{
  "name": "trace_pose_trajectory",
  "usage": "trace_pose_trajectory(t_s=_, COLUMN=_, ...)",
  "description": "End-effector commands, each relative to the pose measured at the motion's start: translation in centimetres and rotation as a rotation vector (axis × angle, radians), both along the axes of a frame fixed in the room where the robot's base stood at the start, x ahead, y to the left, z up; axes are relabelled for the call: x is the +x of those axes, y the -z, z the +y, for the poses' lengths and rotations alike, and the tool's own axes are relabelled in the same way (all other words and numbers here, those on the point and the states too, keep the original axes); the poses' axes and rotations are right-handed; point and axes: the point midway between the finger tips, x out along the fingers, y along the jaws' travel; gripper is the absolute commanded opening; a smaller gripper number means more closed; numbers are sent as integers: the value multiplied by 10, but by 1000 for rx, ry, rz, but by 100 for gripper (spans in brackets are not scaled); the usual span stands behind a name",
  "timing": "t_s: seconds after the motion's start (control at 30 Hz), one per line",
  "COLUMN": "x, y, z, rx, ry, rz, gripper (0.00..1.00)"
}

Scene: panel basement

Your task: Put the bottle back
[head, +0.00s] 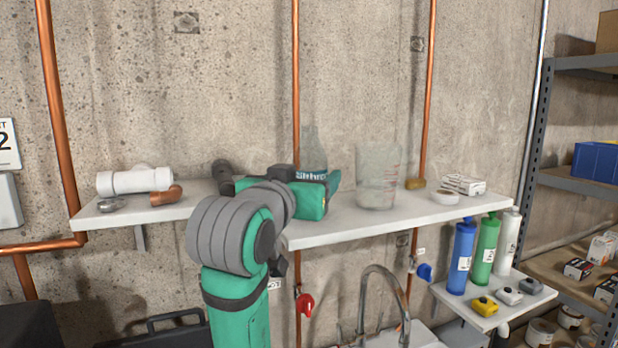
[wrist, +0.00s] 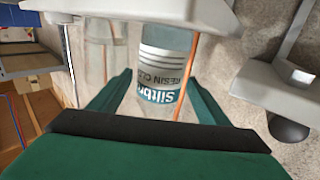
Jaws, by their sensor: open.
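A clear bottle (head: 312,150) with a teal and white label stands upright on the white wall shelf (head: 400,217), just behind my gripper (head: 326,184). Its lower part is hidden by the gripper in the head view. In the wrist view the bottle (wrist: 166,68) appears upside down between the two green fingers of my open gripper (wrist: 160,90). I cannot tell whether either finger touches it.
A clear measuring jug (head: 377,178) stands right of the bottle, with a tape roll (head: 444,197) farther right. White pipe fittings (head: 135,180) lie at the shelf's left. Blue, green and white bottles (head: 487,252) stand on a lower shelf. A tap (head: 385,290) is below.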

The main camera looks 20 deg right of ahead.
Motion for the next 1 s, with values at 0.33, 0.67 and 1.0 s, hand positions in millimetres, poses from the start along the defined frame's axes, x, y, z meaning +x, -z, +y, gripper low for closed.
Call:
trace_pose_trajectory(t_s=0.33, x=-55, y=0, z=42, rx=0, ry=-3, rz=-4, gripper=70)
trace_pose_trajectory(t_s=0.67, x=-85, y=0, z=63, rx=0, ry=-1, rz=-1, gripper=70)
trace_pose_trajectory(t_s=1.0, x=-87, y=0, z=64, rx=0, ry=-1, rz=0, gripper=70)
